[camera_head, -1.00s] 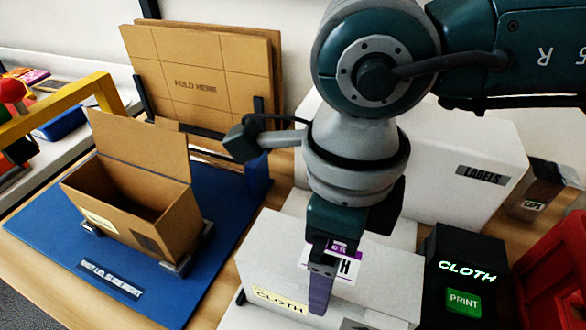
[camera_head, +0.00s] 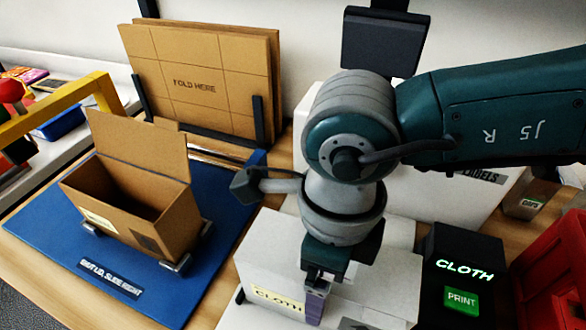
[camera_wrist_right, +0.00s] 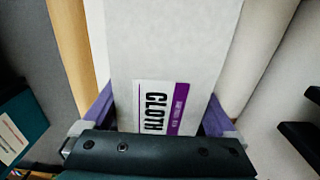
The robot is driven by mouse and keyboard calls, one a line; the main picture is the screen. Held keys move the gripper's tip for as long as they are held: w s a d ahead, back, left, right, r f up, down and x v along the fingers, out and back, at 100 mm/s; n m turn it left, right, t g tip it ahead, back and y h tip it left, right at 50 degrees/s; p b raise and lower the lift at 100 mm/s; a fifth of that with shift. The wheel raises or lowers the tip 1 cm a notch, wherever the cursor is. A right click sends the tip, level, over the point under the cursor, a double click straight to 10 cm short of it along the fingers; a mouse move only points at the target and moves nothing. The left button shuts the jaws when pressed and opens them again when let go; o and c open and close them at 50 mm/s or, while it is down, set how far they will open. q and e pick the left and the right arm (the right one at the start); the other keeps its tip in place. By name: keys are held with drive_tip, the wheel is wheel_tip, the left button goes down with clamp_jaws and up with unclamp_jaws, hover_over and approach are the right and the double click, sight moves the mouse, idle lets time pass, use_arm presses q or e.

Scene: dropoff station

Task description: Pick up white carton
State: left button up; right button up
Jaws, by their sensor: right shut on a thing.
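The white carton (camera_head: 385,283) stands at the front centre in the head view, partly hidden by my right arm. My right gripper (camera_head: 315,305) is low at the carton, with its purple finger against the white surface. In the right wrist view the carton (camera_wrist_right: 165,45), with a white and purple CLOTH label, lies between the two purple fingers of the right gripper (camera_wrist_right: 160,118). The gripper is shut on it. My left gripper is not in view.
An open cardboard box (camera_head: 165,222) sits on a blue mat (camera_head: 50,222) at left. Folded cardboard sheets (camera_head: 195,80) stand behind it. A black CLOTH print unit (camera_head: 463,240) and a red bin (camera_head: 555,265) are at right. A white LABELS box (camera_head: 440,195) is behind my arm.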

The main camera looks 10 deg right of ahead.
drive_tip(key=c, duration=0.4)
drive_tip(key=shift+r, duration=0.1)
